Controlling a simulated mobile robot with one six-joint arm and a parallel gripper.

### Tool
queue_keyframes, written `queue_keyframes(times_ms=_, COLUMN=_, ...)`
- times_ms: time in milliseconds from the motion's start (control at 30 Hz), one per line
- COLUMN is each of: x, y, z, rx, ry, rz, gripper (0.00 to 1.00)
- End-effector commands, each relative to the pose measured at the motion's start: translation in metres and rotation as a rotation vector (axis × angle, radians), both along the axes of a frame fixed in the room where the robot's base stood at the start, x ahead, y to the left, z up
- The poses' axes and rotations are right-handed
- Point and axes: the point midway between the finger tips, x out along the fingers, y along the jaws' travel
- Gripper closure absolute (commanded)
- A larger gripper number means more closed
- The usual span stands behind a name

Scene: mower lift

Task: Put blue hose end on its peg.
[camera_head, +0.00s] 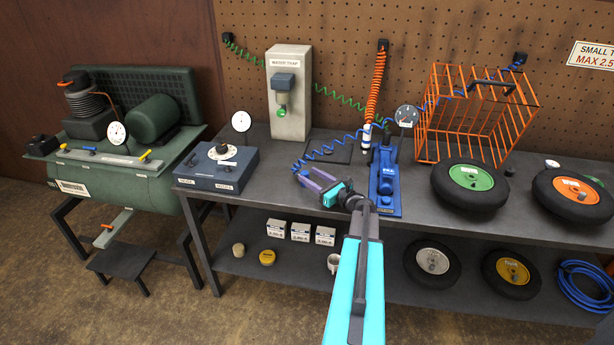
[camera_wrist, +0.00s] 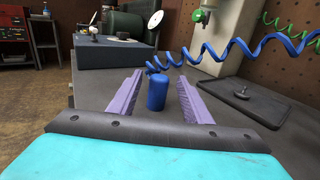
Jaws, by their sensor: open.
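The blue hose end (camera_wrist: 156,92) is a short blue cylinder standing upright between the two purple fingers of my gripper (camera_wrist: 160,76). The fingers are open, with a gap showing on each side of it. In the head view my gripper (camera_head: 306,173) is low over the bench, left of the blue jack-like tool, and mostly hides the hose end. The coiled blue hose (camera_head: 340,142) runs from there up to the right, past a gauge and the orange basket, to a black holder (camera_head: 520,60) on the pegboard. I cannot tell which peg belongs to the hose end.
A grey water trap (camera_head: 290,95) stands behind my gripper. A dark tray (camera_wrist: 252,100) with a small upright post lies beside the right finger. A blue-grey gauge box (camera_head: 216,168) is to the left. The blue tool (camera_head: 386,180), orange basket (camera_head: 480,110) and wheels crowd the right.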

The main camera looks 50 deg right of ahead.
Motion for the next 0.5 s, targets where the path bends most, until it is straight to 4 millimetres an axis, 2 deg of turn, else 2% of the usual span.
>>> queue_keyframes(times_ms=33, x=-0.01, y=0.001, z=-0.002, rx=0.0, ry=0.0, rz=-0.002, gripper=0.55)
queue_keyframes(times_ms=300, x=-0.051, y=0.002, z=-0.001, rx=0.0, ry=0.0, rz=-0.003, gripper=0.55)
queue_keyframes(times_ms=500, x=-0.075, y=0.002, z=-0.001, rx=-0.001, ry=0.0, rz=-0.002, gripper=0.55)
